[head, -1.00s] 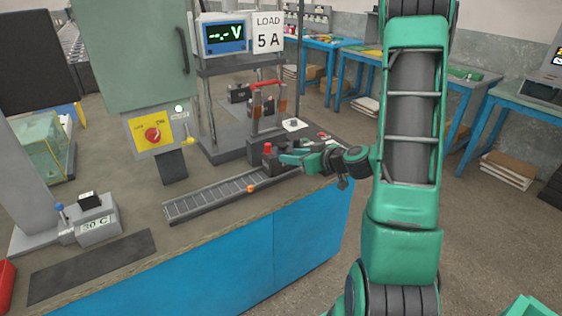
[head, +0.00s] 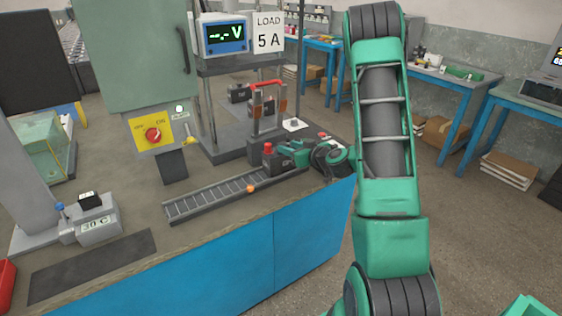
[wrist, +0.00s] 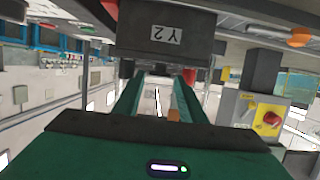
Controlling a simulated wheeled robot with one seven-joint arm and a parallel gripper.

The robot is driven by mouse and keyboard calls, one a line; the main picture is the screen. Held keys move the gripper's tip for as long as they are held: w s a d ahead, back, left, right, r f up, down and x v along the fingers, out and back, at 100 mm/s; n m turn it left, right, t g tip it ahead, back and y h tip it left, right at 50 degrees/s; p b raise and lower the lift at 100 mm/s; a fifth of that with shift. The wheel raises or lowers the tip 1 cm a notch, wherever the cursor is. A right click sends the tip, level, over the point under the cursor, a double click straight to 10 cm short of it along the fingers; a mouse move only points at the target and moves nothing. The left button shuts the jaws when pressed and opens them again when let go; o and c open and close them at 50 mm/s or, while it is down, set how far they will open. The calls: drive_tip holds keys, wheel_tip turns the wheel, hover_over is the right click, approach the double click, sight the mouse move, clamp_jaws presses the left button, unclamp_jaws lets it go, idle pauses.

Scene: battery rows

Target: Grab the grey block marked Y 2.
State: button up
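The grey block marked Y 2 (wrist: 165,35) is close in the wrist view, at top centre, with its label upside down. In the head view a dark block (head: 271,163) with a red knob stands at the far right end of the roller track; its label cannot be read there. My gripper (wrist: 158,82) is open, its two green fingers apart with a gap between them. The fingers reach toward the block's lower edge in the wrist view; whether they touch it cannot be told. In the head view my gripper (head: 290,153) is right beside the dark block.
The roller track (head: 222,193) runs along the bench, with an orange ball (head: 250,188) at its front edge. A test stand with a red handle (head: 268,84) rises behind. A yellow switch panel (head: 152,132) is to the left.

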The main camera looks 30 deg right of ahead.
drive_tip(key=shift+x, duration=1.35)
drive_tip(key=shift+c, duration=0.7)
clamp_jaws()
drive_tip(key=shift+r, duration=0.1)
